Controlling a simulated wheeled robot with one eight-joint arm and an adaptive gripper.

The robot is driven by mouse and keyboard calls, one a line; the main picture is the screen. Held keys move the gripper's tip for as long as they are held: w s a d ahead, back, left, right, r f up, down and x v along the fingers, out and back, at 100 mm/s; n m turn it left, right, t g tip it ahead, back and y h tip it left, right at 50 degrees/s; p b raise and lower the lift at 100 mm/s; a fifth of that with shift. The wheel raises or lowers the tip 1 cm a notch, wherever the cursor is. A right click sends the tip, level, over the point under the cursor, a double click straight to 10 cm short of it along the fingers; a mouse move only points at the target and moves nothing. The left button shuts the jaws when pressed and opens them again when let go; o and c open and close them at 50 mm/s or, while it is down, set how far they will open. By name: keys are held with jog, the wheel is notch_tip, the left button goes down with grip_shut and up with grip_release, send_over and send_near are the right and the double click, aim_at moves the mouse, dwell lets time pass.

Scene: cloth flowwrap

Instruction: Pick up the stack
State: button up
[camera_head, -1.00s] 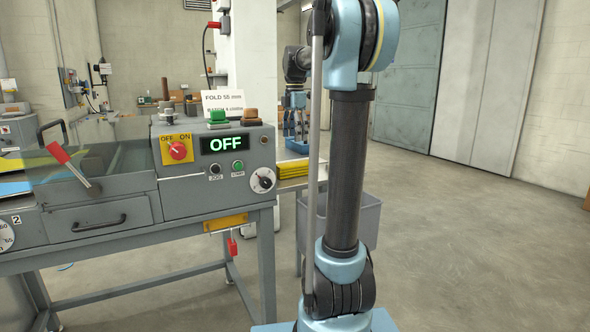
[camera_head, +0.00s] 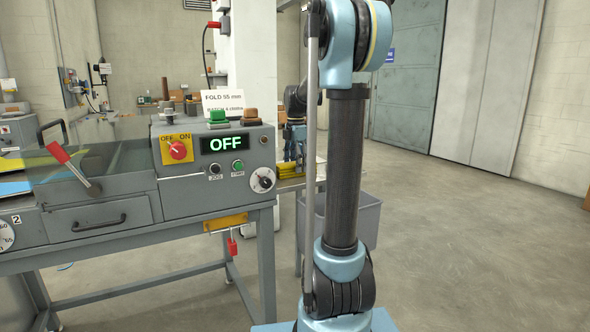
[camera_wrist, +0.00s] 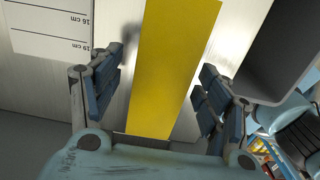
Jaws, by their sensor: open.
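The stack is yellow and lies on a pale surface behind the machine, partly hidden by my arm in the head view (camera_head: 290,171). In the wrist view the yellow stack (camera_wrist: 172,66) is a long strip running between my fingers. My gripper (camera_wrist: 163,70) is open, with one finger on each side of the strip and a visible gap on both sides. In the head view my gripper (camera_head: 294,142) points down just above the stack. Whether the fingertips touch the surface cannot be told.
A grey machine (camera_head: 215,190) with a display reading OFF stands at left. A grey bin (camera_head: 368,218) stands beside the stack's table, and a grey wall edge shows close to the right finger in the wrist view (camera_wrist: 268,50). A printed scale (camera_wrist: 50,25) lies left of the stack. Floor at right is clear.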

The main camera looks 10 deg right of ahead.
jog(key=shift+f, duration=0.35)
jog(key=shift+c, duration=0.2)
jog(key=c, duration=1)
jog(key=shift+c, duration=0.2)
jog(key=shift+r, duration=0.2)
